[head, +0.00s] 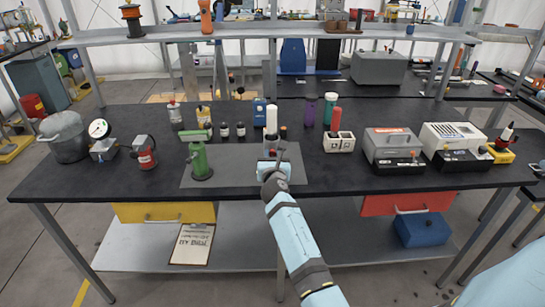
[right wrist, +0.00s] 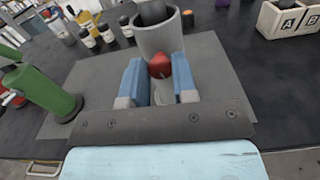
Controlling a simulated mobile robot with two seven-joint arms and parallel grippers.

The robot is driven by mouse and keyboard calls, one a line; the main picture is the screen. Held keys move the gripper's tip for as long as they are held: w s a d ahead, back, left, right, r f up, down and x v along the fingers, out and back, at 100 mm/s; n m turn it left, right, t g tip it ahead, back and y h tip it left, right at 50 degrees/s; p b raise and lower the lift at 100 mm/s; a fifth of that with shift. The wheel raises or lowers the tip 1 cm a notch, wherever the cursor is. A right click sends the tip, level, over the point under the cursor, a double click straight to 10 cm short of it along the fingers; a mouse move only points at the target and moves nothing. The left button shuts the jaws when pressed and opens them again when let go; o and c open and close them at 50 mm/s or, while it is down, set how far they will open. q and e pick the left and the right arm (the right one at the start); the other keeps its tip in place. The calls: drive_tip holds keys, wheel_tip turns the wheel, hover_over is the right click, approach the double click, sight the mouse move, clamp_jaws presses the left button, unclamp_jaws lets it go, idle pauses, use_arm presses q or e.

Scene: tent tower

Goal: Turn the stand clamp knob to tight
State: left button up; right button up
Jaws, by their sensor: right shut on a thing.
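The red clamp knob (right wrist: 159,66) sits on the front of an upright grey tubular stand (right wrist: 157,34) in the right wrist view. My right gripper (right wrist: 158,84) has its two blue fingers on either side of the knob and is shut on it. In the head view, my right gripper (head: 270,165) is in front of the stand (head: 283,133) on the grey mat (head: 230,156). The gripper partly hides the stand's lower part there. I cannot read any tight mark or the knob's angle. My left gripper is not in view.
A green stand (head: 200,160) is left of the gripper on the mat. Small bottles (head: 224,130) stand behind. A white two-compartment box (head: 340,142) is to the right, then grey cases (head: 391,145). A red device (head: 144,152) and a gauge (head: 99,130) stand left.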

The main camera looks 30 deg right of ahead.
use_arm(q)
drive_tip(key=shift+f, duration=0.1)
use_arm(e)
drive_tip(key=shift+m, duration=1.4)
drive_tip(key=o, duration=0.9)
drive_tip(key=shift+s+f, duration=0.1)
